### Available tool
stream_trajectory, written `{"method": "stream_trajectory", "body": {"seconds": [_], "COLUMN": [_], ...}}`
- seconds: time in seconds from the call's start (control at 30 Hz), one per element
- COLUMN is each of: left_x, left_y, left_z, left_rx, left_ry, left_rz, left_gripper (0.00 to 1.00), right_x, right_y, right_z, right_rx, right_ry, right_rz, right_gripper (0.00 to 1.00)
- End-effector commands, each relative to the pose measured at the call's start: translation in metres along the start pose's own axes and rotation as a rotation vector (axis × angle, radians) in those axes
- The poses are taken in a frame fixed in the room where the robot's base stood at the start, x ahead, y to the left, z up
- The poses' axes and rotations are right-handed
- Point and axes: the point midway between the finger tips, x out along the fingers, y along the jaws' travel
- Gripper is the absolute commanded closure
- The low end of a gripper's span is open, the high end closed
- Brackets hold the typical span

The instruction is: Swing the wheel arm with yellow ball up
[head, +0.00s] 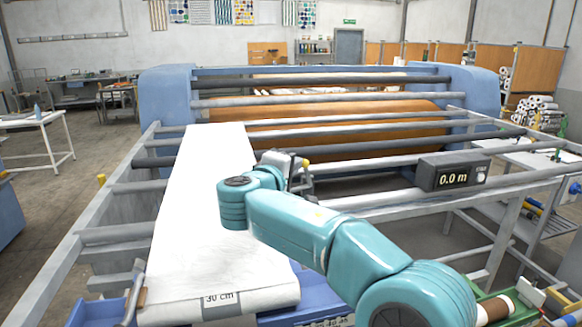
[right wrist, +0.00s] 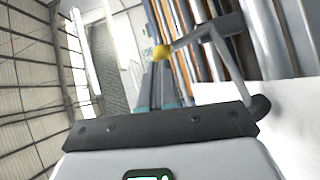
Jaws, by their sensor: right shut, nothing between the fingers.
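The yellow ball (head: 306,162) shows small beside the front rollers, just past the end of my right arm. In the right wrist view the yellow ball (right wrist: 162,51) is at the tips of my fingers; I cannot tell whether they touch it. The grey wheel arm (right wrist: 228,65) runs from near the ball to the right and bends down towards the white cloth. My right gripper (head: 297,178) is shut and empty, partly hidden by my own wrist in the head view. Its fingers (right wrist: 157,88) point at the ball. My left gripper is out of view.
White cloth (head: 195,220) runs over the rollers to the front. A counter box (head: 453,172) reading 0.0 m sits on the rail to the right. An orange-brown roll (head: 340,130) lies behind. A blue tray (head: 100,312) is at the front left.

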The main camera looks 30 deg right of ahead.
Motion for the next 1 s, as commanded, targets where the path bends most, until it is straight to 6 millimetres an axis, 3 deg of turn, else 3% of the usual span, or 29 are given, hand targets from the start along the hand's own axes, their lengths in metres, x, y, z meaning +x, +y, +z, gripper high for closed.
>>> {"method": "stream_trajectory", "body": {"seconds": [0.73, 1.0], "left_x": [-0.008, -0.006], "left_y": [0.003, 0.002], "left_z": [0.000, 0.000], "left_rx": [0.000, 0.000], "left_ry": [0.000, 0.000], "left_rz": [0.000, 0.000], "left_gripper": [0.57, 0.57], "right_x": [0.025, 0.031], "right_y": [0.023, 0.025], "right_z": [0.032, 0.040], "right_rx": [0.355, 0.352], "right_ry": [-0.002, -0.002], "right_rz": [-0.275, -0.276], "right_gripper": [1.00, 1.00]}}
